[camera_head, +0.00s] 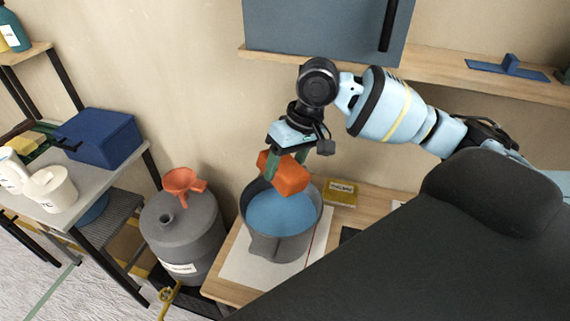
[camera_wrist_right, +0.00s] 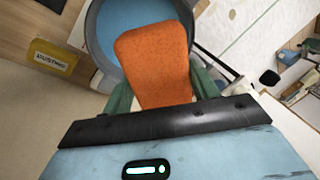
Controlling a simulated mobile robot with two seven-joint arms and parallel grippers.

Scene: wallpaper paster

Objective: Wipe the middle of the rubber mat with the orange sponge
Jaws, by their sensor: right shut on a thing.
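My right gripper (camera_head: 287,156) is shut on the orange sponge (camera_head: 284,175), with its green fingers on either side of it. The sponge hangs tilted over the grey bucket (camera_head: 262,246), which holds blue liquid (camera_head: 275,214). In the right wrist view the sponge (camera_wrist_right: 155,60) sticks out from between the fingers and overlaps the blue liquid (camera_wrist_right: 112,18). I cannot tell whether it touches the liquid. I cannot make out the rubber mat for certain; a small dark patch (camera_head: 350,234) shows right of the bucket, mostly hidden. My left gripper is out of view.
The bucket stands on a white sheet on a wooden table (camera_head: 227,290). A yellow box (camera_head: 341,192) lies behind it to the right. A grey drum (camera_head: 180,238) with an orange funnel (camera_head: 183,182) stands left. A shelf (camera_head: 440,72) runs along the wall behind my right arm.

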